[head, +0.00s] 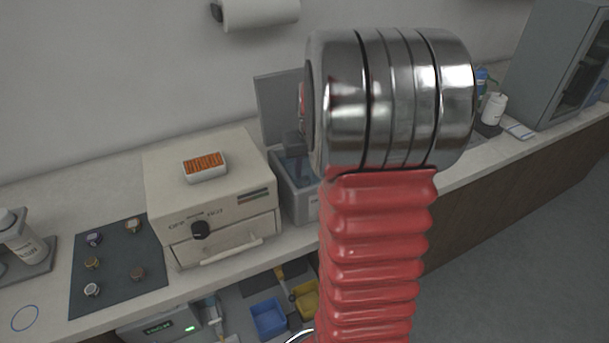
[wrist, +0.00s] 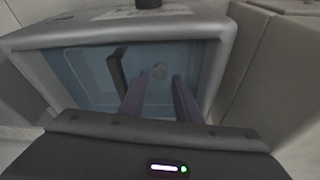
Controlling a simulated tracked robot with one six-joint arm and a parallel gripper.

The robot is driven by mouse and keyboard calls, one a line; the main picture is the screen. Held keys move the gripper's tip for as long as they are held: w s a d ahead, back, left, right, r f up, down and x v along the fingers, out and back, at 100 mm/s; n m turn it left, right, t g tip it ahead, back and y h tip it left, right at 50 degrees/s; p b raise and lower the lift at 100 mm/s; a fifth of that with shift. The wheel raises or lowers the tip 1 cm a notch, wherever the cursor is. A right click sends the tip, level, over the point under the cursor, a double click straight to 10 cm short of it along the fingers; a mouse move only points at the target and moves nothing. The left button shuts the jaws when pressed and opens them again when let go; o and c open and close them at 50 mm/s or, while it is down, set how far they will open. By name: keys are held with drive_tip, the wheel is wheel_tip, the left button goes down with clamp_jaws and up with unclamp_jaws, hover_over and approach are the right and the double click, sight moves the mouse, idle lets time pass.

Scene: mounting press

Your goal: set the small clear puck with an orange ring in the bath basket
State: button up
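The bath (head: 303,205) stands open behind my arm in the head view, partly hidden. In the wrist view the bath rim (wrist: 205,28) surrounds blue water, with a dark upright handle (wrist: 117,72) at the left. My gripper (wrist: 158,78) points into the bath, its two purple fingers apart. The basket's outline is unclear.
Several small pucks stand on a dark mat (head: 115,300) at the left of the bench. A beige oven (head: 215,185) with a white box of orange strips (head: 205,166) on top stands left of the bath. The raised lid (head: 280,105) is behind the bath.

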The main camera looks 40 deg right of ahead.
drive_tip(key=v, duration=0.9)
drive_tip(key=shift+s, duration=0.2)
idle(0.5)
